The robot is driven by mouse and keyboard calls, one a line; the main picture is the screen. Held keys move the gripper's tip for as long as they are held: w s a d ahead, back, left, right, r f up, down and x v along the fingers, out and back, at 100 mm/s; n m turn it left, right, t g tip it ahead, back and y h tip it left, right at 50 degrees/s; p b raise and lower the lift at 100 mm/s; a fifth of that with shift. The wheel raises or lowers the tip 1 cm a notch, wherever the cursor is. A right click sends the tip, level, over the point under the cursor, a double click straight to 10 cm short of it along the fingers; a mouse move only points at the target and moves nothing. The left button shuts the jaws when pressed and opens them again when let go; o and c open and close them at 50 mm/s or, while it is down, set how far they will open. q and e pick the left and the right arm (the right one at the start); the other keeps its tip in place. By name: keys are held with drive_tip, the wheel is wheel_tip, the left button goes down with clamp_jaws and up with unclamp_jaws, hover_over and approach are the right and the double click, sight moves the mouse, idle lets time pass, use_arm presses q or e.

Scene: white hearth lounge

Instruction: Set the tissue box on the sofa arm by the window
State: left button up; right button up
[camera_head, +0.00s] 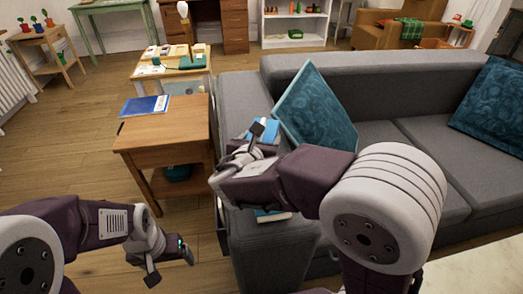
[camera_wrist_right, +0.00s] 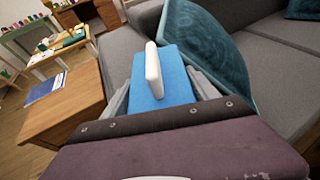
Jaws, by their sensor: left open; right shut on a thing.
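The tissue box (camera_wrist_right: 174,78) is blue with a white tissue (camera_wrist_right: 152,68) standing from its top. In the right wrist view it sits between the two grey fingers of my right gripper (camera_wrist_right: 160,97), which is shut on it. In the head view my right gripper (camera_head: 252,142) and the partly hidden blue box (camera_head: 266,128) are over the grey sofa arm (camera_head: 240,98). I cannot tell whether the box touches the arm. My left gripper (camera_head: 170,264) is open and empty, low over the floor at the left.
A wooden side table (camera_head: 165,132) with a blue book (camera_head: 146,105) stands left of the sofa arm. A teal cushion (camera_head: 315,108) leans close to my right gripper. A small blue and white item (camera_head: 272,216) lies on the sofa arm below my right forearm, partly hidden.

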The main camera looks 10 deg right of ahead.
drive_tip(key=shift+f+b, duration=0.85)
drive_tip(key=shift+f, duration=1)
drive_tip(key=o, duration=1.5)
drive_tip(key=shift+r, duration=0.1)
use_arm(q)
wheel_tip(320, 180, down, 2)
drive_tip(key=shift+f, duration=0.25)
drive_tip(key=shift+r, duration=0.1)
use_arm(e)
drive_tip(key=shift+r, duration=0.1)
drive_tip(key=shift+s+a+r+p, duration=0.1)
drive_tip(key=shift+s+r+p, duration=0.15)
drive_tip(key=shift+p, duration=0.15)
use_arm(q)
wheel_tip(320, 180, up, 5)
drive_tip(key=p, duration=0.4)
use_arm(e)
drive_tip(key=v, duration=1.1)
drive_tip(key=shift+s, duration=0.25)
